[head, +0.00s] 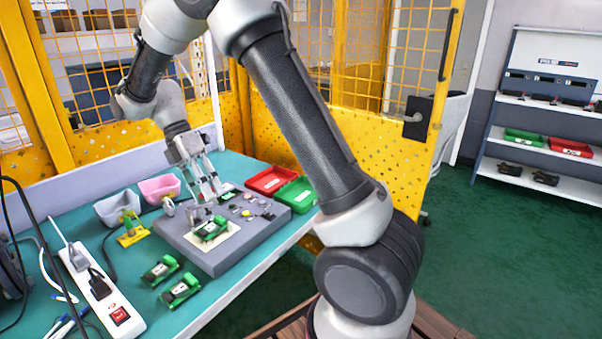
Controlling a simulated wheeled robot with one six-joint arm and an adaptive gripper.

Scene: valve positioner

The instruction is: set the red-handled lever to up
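A grey panel box (190,247) lies on the table, with several small buttons and knobs at its right and a green device (212,229) on a cream plate. I cannot pick out a red-handled lever; it may be hidden by my gripper or too small to tell. The fingers are small in view. I cannot tell whether they touch anything or how far apart they are.
Two more green devices (160,270) (180,290) and a white power strip (103,292) lie on the teal table at the front left. Grey (118,207) and pink (159,188) bins, a yellow part (132,230), and red (271,180) and green (297,194) trays flank the panel.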

